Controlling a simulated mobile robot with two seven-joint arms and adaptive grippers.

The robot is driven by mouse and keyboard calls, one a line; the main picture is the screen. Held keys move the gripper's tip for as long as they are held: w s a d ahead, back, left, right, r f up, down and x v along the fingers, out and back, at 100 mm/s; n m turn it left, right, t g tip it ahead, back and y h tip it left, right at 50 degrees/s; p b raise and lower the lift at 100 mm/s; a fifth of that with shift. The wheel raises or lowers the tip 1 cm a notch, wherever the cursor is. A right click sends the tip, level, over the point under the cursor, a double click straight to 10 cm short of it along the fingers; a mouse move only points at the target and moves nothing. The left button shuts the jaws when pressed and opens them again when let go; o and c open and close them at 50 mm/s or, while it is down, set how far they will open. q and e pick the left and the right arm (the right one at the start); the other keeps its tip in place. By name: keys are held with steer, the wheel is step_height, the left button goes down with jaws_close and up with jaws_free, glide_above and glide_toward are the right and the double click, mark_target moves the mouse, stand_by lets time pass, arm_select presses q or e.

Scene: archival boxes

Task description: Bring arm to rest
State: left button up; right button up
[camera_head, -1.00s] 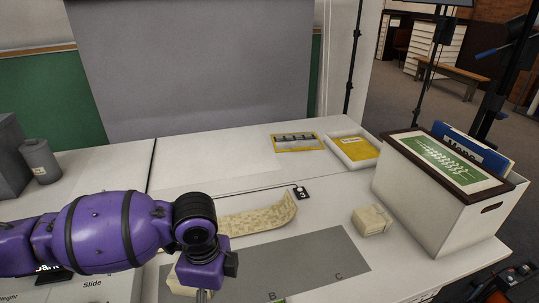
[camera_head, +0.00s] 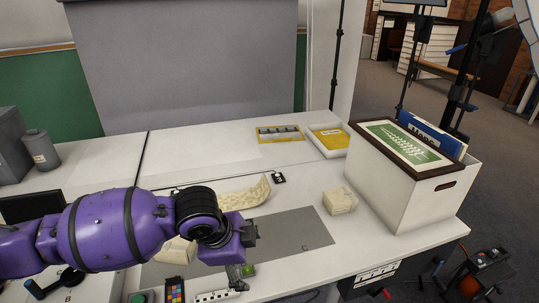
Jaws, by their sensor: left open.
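My purple left arm comes in from the left, over the white table (camera_head: 300,268). Its wrist, with a black ring joint, ends in my left gripper (camera_head: 230,254) above the grey mat (camera_head: 292,234). The fingers are mostly hidden below the wrist; the gripper is open and no object shows in it. My right gripper is not in view.
A white archival box (camera_head: 415,195) with a picture on top stands on the right. A color chart (camera_head: 175,291) and scale bar (camera_head: 217,295) lie near the front.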

arm_select(q)
steer(key=w+d+n+t+h, duration=0.3)
steer(key=d+t+h, duration=0.15)
steer(key=d, duration=0.45)
steer(key=s+a+f+n+t+y+p, duration=0.1)
steer(key=s+a+f+n+t, duration=0.1)
steer(key=s+a+f+n, duration=0.3)
steer(key=s+a+f+n+t+y+p, duration=0.1)
steer(key=s+a+f+n+t+y, duration=0.1)
steer(key=s+a+f+n, duration=0.45)
steer(key=s+a+f+n+g+y, duration=0.1)
steer(key=s+a+f+y, duration=0.1)
steer(key=s+a+f, duration=0.3)
steer(key=s+a+f+n+g+y, duration=0.2)
steer(key=s+a+f, duration=0.4)
steer(key=s, duration=0.7)
steer(key=shift+s+f+p, duration=0.3)
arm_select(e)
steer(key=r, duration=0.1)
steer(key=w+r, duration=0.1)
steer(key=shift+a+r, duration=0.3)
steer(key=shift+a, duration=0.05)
